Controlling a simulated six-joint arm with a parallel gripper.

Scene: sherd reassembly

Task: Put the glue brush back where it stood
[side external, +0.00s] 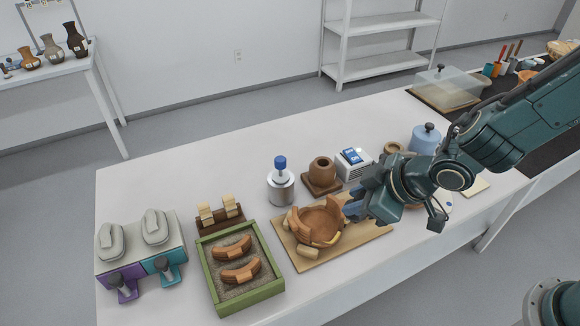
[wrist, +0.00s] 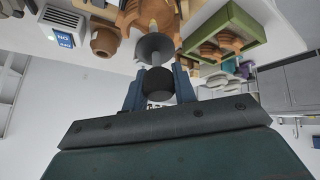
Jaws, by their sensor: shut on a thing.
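My gripper (side external: 352,207) is low over the right side of the wooden board, beside the partly built terracotta bowl (side external: 320,222). In the wrist view my gripper (wrist: 159,84) is shut on the glue brush (wrist: 158,84). The brush shows a dark, round grip between the blue fingers, a grey disc beyond it and a pale tip pointing toward the bowl (wrist: 138,14). I cannot tell whether the tip touches the bowl. The brush is hidden in the side view. A brown pot on a square wooden base (side external: 321,170) stands behind the bowl; it also shows in the wrist view (wrist: 104,42).
A green sand tray (side external: 282,284) holding two sherds lies left of the board (side external: 372,233). A blue lidded jar (side external: 426,139) stands behind my arm. The front table edge is clear.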

